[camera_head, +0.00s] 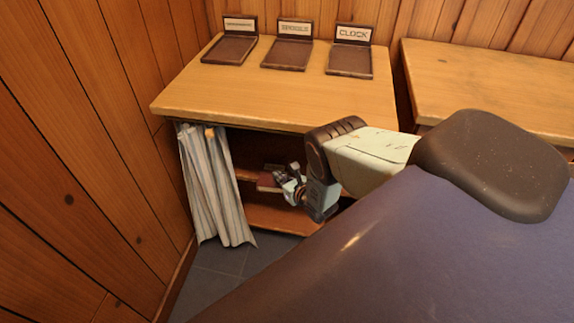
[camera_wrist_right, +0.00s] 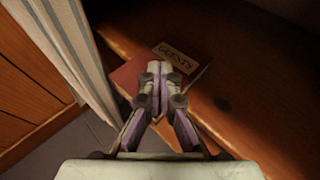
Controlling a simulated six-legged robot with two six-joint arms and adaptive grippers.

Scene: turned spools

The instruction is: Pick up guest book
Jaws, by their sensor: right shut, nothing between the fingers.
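The guest book is a dark red book with a tan label reading "GUESTS" (camera_wrist_right: 182,55). It lies on a wooden shelf inside the cabinet below the table, by the curtain. In the head view the book (camera_head: 266,181) shows just left of my right gripper (camera_head: 284,180). In the right wrist view my right gripper (camera_wrist_right: 153,78) is shut and empty, its fingertips over the book and hiding its middle. I cannot tell whether the fingertips touch the cover. My left gripper is not in view.
A striped curtain (camera_head: 212,185) hangs at the left of the cabinet opening. The wooden table (camera_head: 200,95) above carries three dark trays with labels, one reading "CLOCK" (camera_head: 350,62). A second wooden table (camera_head: 490,88) stands at the right. A wood-panelled wall (camera_head: 75,160) closes the left side.

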